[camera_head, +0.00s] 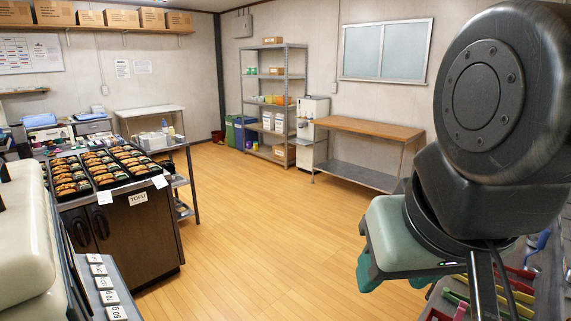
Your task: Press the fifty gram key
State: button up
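A column of white labelled keys runs down a grey sloping panel (84,278) at the lower left, beside a large cream machine body (28,240). The nearest label, at the bottom edge of the picture, appears to read 50 g, the fifty gram key (117,313). The label above it seems to read 70 g (110,297); the smaller ones further up are hard to read. Dark links of my arm fill the right side, far from the keys.
Black bento trays (103,181) with food lie on a dark cabinet (140,245) beyond the panel. Coloured tools (512,290) lie at the lower right. A metal shelf rack (243,95) and wooden-topped table (370,127) stand at the back. The wooden floor (260,245) between is clear.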

grip_shut()
dwell(1.2)
